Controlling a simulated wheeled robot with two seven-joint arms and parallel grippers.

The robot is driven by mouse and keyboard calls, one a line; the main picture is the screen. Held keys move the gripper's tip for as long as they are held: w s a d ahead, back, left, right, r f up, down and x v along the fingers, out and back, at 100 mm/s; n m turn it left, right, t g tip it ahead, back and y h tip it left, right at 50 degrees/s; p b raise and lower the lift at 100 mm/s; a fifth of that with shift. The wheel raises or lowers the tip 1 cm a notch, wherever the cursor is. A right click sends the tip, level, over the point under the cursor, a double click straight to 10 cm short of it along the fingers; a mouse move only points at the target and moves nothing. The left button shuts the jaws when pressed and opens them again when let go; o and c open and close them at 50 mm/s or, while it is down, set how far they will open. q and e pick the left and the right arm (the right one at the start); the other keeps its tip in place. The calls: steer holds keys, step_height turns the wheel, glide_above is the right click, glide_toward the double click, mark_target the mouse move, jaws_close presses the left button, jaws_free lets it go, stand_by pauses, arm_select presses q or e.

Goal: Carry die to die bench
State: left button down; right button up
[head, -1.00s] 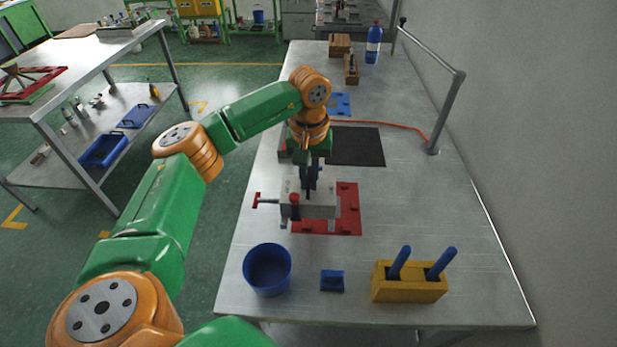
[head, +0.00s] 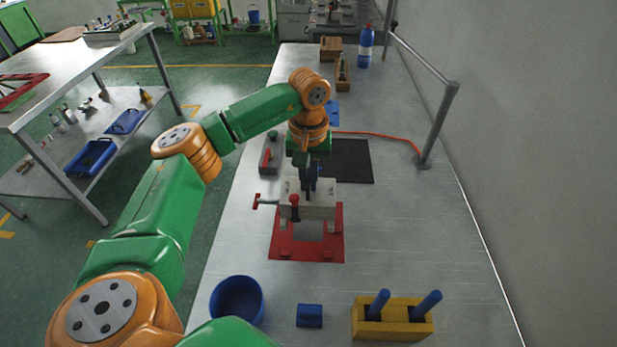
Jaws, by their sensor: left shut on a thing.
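The die (head: 318,212) is a grey block with short legs and red-handled clamps, one at its left end and one at its front. My left gripper (head: 309,192) comes down from above and is shut on the die's upper part; its fingertips are partly hidden. The die is in front of the far part of a red plate (head: 287,246) on the metal bench (head: 400,220). I cannot tell how much gap lies under the die. My right gripper is not in view.
Near me are a blue cup (head: 237,300), a small blue block (head: 309,316) and a yellow holder (head: 393,328) with two blue-handled tools. A black mat (head: 350,162) and red hose (head: 390,137) lie beyond. A grey rail (head: 436,125) borders the right. The bench's right middle is clear.

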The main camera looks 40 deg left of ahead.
mark_target(309, 197)
arm_select(q)
step_height(309, 197, down, 4)
steer(key=b, duration=0.3)
steer(key=shift+s+f, duration=0.1)
steer(key=shift+f, duration=0.05)
steer(key=shift+f+b, duration=0.45)
steer(key=shift+f, duration=0.2)
steer(key=shift+d+r, duration=0.1)
stand_by(0.8)
steer(key=shift+f+b, duration=0.6)
steer(key=shift+f, duration=0.45)
stand_by(0.3)
steer(key=c, duration=1)
jaws_free()
steer(key=shift+s, duration=0.1)
steer(key=shift+o, duration=0.8)
steer(key=shift+s+d, duration=0.1)
steer(key=shift+s, duration=0.05)
